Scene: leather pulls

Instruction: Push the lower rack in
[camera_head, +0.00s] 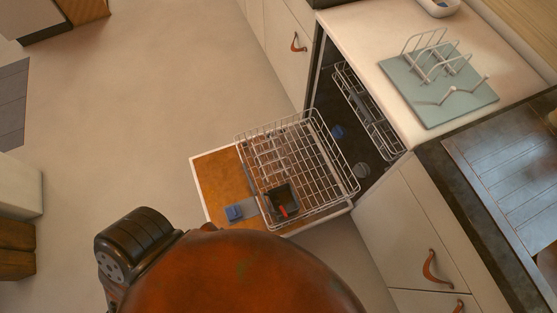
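The lower rack (333,190) is a white wire rack pulled out of the dishwasher, lying over its open door (212,178). The door is folded down, with an orange-brown inner face and a pale rim. A dark basket (283,200) with something red in it sits in the rack's near part. The dark dishwasher cavity (345,125) opens to the right of the rack. Neither of my grippers shows in the head view. A large orange-brown rounded shape and a black ribbed part fill the bottom, in front of the door's near edge.
The upper rack (362,110) is inside the cavity. A white counter (365,35) above holds a green mat (420,103) with a wire dish rack (437,58). Drawers with leather pulls (432,268) flank the dishwasher. Open floor (130,120) lies to the left.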

